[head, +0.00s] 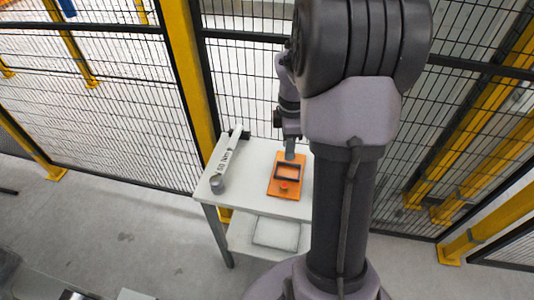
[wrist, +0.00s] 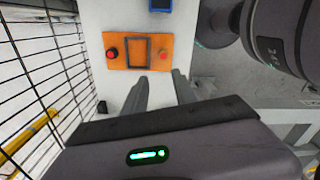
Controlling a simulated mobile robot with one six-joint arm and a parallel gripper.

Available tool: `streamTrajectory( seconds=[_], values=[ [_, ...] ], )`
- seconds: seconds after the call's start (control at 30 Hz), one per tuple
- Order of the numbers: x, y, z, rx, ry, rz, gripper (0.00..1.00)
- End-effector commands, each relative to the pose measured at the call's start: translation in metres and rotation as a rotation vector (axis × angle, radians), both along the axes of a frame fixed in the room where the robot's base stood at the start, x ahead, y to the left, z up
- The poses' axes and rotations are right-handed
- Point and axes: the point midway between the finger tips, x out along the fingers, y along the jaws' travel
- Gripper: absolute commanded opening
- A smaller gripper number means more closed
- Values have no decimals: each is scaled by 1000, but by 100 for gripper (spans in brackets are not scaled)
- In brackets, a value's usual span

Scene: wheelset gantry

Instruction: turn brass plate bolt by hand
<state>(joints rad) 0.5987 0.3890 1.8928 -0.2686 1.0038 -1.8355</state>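An orange plate (head: 274,188) lies on the white table, with a black rectangular frame (head: 287,171) and a red knob (head: 284,187) on it. In the wrist view the orange plate (wrist: 118,60) carries a red round knob (wrist: 112,53) at left, the dark frame in the middle and a small reddish bolt-like part (wrist: 164,55) at right. I cannot tell any brass colour on it. My gripper (wrist: 160,77) has its two fingers apart with nothing between them. In the head view my gripper (head: 290,151) is above the plate's far end, partly beside my arm.
A long white lettered bar (head: 227,160) with a grey round end lies on the table's left side. A blue-edged object (wrist: 161,5) shows at the top of the wrist view. Black mesh fence (head: 245,90) and yellow posts (head: 190,75) stand close behind the table.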

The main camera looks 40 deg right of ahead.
Motion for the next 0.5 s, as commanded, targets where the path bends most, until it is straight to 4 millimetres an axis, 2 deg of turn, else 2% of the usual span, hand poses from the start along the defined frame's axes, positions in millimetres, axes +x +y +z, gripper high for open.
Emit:
streamTrajectory(
  seconds=[0.3,0.5],
  values=[
    [-1,2,-95,3,4,-1,33],
    [-1,2,-146,2,2,-2,33]
  ],
)
